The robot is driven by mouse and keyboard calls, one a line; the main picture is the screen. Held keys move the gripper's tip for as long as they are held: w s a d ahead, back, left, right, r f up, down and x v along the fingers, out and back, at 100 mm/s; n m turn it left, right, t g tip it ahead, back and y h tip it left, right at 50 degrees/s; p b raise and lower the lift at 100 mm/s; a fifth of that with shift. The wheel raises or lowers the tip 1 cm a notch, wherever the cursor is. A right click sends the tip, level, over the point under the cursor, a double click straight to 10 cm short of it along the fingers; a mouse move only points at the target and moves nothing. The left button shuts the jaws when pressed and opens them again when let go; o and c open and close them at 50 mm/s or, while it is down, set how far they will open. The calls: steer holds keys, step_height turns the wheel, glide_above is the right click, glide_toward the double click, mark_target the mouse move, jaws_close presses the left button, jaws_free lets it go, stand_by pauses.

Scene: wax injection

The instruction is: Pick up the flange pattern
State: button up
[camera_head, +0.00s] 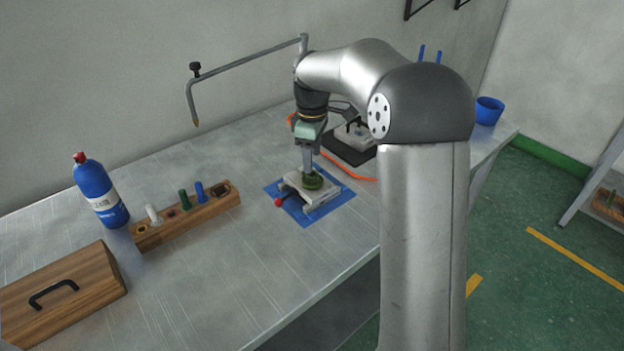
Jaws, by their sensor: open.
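A small dark green round piece (313,181), which looks like the flange pattern, sits on a light metal mould block (325,196). The block rests on a blue mat (340,203) on the metal bench. My gripper (309,172) points down right above the green piece, its fingers at or close to it. The jaws are open, but they are small here and I cannot tell whether they straddle or touch the piece. The gripper hides part of the piece's back side.
A wooden holder (190,217) with coloured plugs, a blue bottle (100,192) and a wooden box (70,290) stand left on the bench (230,265). A metal overhead arm (245,62) rises behind. A dark-based device (350,150) and orange hose (360,178) lie close right of the mat.

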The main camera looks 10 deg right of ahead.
mark_target(311, 177)
step_height(311, 177, down, 5)
steer(key=shift+f, duration=0.1)
stand_by(0.3)
steer(key=c, duration=1)
steer(key=shift+c, duration=0.2)
